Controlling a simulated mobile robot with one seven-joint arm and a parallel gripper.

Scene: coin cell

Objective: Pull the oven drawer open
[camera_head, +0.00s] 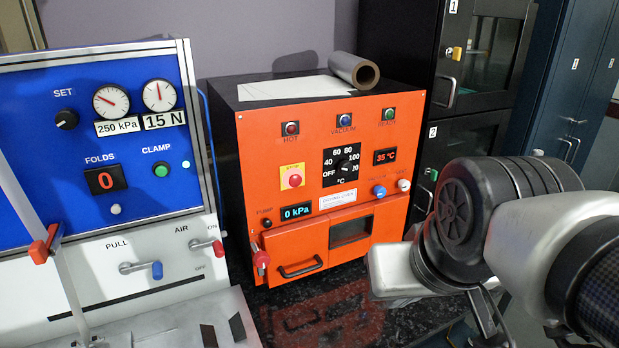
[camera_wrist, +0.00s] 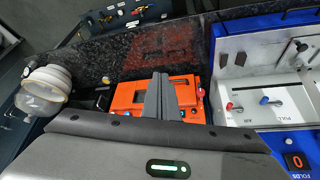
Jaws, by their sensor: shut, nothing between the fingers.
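The orange oven (camera_head: 240,150) stands on a dark speckled counter. Its drawer (camera_head: 310,250) is at the lower left of the front, with a black bar handle (camera_head: 300,268); it looks closed. In the head view my arm reaches in from the right, with the hand beside the oven's lower right front; the fingertips are hidden. In the wrist view my gripper (camera_wrist: 160,78) shows as two dark fingers together, empty, over the oven's orange front (camera_wrist: 127,97). The fingers hide part of that front. I cannot tell how far they are from the handle.
A red-handled lever (camera_head: 261,260) sits left of the drawer. A blue and white test panel (camera_head: 95,155) stands left of the oven. A metal roll (camera_head: 354,70) lies on the oven top. Black cabinets (camera_head: 470,110) stand at the right. Speckled counter (camera_wrist: 195,45) shows in the wrist view.

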